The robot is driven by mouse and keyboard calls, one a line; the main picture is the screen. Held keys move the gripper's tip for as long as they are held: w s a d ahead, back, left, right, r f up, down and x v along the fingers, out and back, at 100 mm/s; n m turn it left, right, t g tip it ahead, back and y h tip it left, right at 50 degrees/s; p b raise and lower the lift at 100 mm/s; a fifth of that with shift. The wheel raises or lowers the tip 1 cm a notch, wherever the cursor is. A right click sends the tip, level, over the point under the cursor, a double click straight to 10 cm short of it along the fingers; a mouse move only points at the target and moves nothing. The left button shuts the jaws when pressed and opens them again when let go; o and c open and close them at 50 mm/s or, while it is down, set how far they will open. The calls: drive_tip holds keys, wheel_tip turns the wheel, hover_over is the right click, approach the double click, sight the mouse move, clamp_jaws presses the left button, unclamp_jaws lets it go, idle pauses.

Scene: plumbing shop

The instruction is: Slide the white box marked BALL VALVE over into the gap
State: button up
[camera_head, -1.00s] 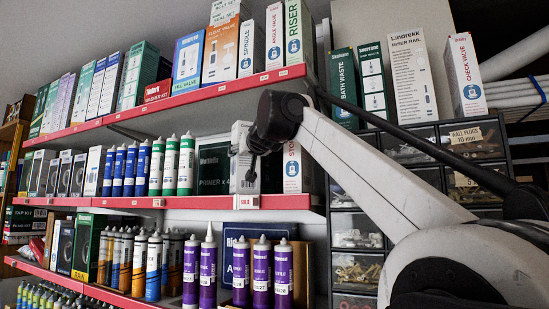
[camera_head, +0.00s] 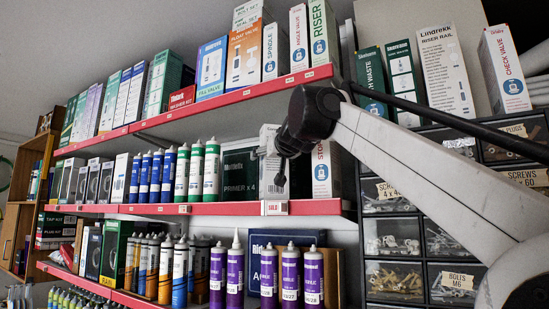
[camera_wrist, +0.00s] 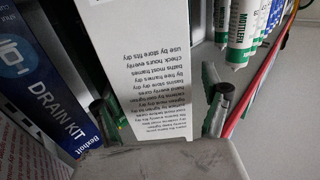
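A white box (camera_head: 267,141) stands at the front of the middle shelf in the head view, partly hidden by my gripper. I take it for the BALL VALVE box, but its name is not readable here. In the wrist view a white box face (camera_wrist: 135,60) with small upside-down text fills the middle. My gripper (camera_head: 281,174) is in front of the box in the head view. In the wrist view its fingers (camera_wrist: 159,101) are wide apart, one towards each side of the box; contact cannot be told. The gap cannot be made out clearly.
A dark PRIMER box (camera_head: 240,172) stands left of the white box, and a white box with a blue lock mark (camera_head: 321,172) stands right. The wrist view shows a blue DRAIN KIT box (camera_wrist: 45,85) at left and white-green cartridges (camera_wrist: 240,30) at upper right.

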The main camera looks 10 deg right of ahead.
drive_tip(key=shift+d, duration=0.15)
drive_tip(key=s+d, duration=0.1)
drive_tip(key=s, duration=1)
drive_tip(key=shift+s+d, duration=0.35)
drive_tip(key=shift+s, duration=0.05)
idle(0.4)
